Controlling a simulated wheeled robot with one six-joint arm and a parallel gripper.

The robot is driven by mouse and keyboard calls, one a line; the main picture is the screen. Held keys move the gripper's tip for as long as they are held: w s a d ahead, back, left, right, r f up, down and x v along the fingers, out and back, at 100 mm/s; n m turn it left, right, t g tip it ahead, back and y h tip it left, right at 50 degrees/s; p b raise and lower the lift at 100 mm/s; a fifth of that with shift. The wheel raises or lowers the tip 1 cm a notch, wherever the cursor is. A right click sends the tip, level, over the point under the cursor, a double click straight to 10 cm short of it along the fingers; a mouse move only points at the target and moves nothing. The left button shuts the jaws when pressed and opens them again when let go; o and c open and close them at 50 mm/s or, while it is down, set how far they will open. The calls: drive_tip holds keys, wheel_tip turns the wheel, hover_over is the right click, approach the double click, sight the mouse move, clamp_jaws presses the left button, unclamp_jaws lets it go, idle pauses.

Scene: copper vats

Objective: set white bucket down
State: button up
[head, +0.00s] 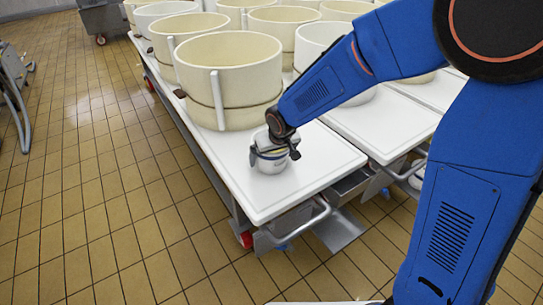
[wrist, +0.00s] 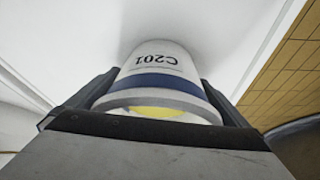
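The white bucket (head: 272,166) is at the near end of a white-topped cart (head: 300,180), upright in the head view. My gripper (head: 269,153) is around its upper part. In the wrist view the bucket (wrist: 165,65) has a blue band and the print "C201", upside down in the picture, with something yellow inside its rim. The dark fingers lie against both of its sides, shut on it. The bucket's base is at or very close to the cart top; I cannot tell if it touches.
A large cream vat (head: 235,75) stands just behind the bucket, with several more vats beyond. A second white cart top (head: 385,125) lies to the right. The near end of the first cart is clear, with its handle (head: 300,222) below. Tiled floor is open at left.

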drive_tip(key=shift+v, duration=6.1)
drive_tip(key=s+d+r+m, duration=0.1)
drive_tip(key=s+d+r, duration=0.3)
drive_tip(key=d, duration=0.6)
drive_tip(key=s+d+r+m+h, duration=0.1)
drive_tip(key=s+d+m, duration=0.2)
drive_tip(key=s+d, duration=1.5)
drive_tip(key=s, duration=0.3)
drive_tip(key=shift+s+r+m+h, duration=0.2)
drive_tip(key=shift+s+m+h, duration=0.1)
drive_tip(key=shift+h, duration=0.1)
